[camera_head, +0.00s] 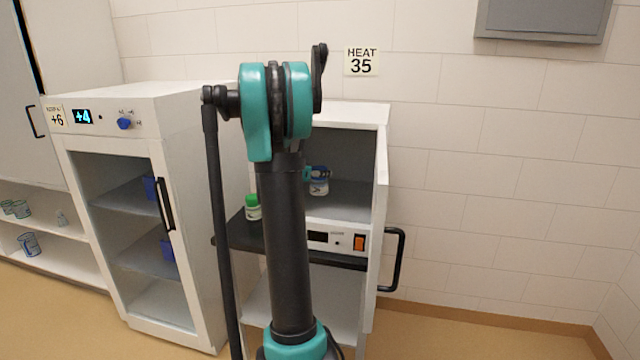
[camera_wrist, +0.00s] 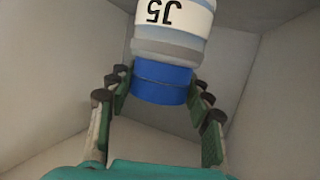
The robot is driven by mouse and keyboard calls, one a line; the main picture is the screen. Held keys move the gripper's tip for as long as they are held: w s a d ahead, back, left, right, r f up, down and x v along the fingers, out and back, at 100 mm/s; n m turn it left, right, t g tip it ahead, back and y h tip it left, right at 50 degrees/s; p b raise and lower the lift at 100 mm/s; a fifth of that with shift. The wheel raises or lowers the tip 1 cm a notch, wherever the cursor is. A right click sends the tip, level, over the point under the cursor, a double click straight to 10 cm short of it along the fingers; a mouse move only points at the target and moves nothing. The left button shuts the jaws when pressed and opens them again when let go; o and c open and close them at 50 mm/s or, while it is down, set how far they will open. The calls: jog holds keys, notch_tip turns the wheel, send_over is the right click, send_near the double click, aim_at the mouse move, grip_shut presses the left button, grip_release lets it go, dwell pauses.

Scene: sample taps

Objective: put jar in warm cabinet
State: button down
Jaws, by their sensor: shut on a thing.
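The jar (camera_head: 319,187) has a blue lid and a pale body. In the wrist view the jar (camera_wrist: 172,45) shows upside down with the label "J5". My gripper (camera_wrist: 162,88) is shut on the jar, its fingers on both sides of the blue lid. In the head view the jar is inside the upper compartment of the warm cabinet (camera_head: 350,115), below the "HEAT 35" sign (camera_head: 361,61). The cabinet door (camera_head: 381,210) stands open on the right. My arm hides much of the compartment. I cannot tell whether the jar touches its floor.
A green-capped bottle (camera_head: 252,207) stands on a dark ledge (camera_head: 240,234) at the cabinet's front left. A black door handle (camera_head: 398,260) juts out at right. A white cold cabinet (camera_head: 185,250) reading "+4" stands left, its door shut. Shelves with glassware are at far left.

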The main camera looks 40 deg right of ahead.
aim_at(318, 181)
jog(key=shift+f, duration=2)
jog(key=c, duration=0.7)
grip_release()
jog(key=shift+a+r, duration=0.1)
jog(key=shift+a, duration=0.15)
jog(key=v, duration=1.2)
jog(key=s+a+f+n+y, duration=0.4)
jog(key=s+a+f, duration=0.2)
jog(key=s+a, duration=0.2)
jog(key=s+a+f+n+y, duration=0.5)
jog(key=s+a+f, duration=0.2)
jog(key=a, duration=0.6)
jog(key=s+a+f+n+y, duration=0.4)
jog(key=s+a+f+n, duration=0.1)
jog(key=s+a, duration=0.4)
jog(key=shift+s+a+f+y, duration=0.2)
jog(key=shift+a+f, duration=0.15)
jog(key=shift+a, duration=0.2)
jog(key=shift+s+a+f+y, duration=0.2)
jog(key=shift+a+f, duration=0.2)
jog(key=shift+a, duration=0.1)
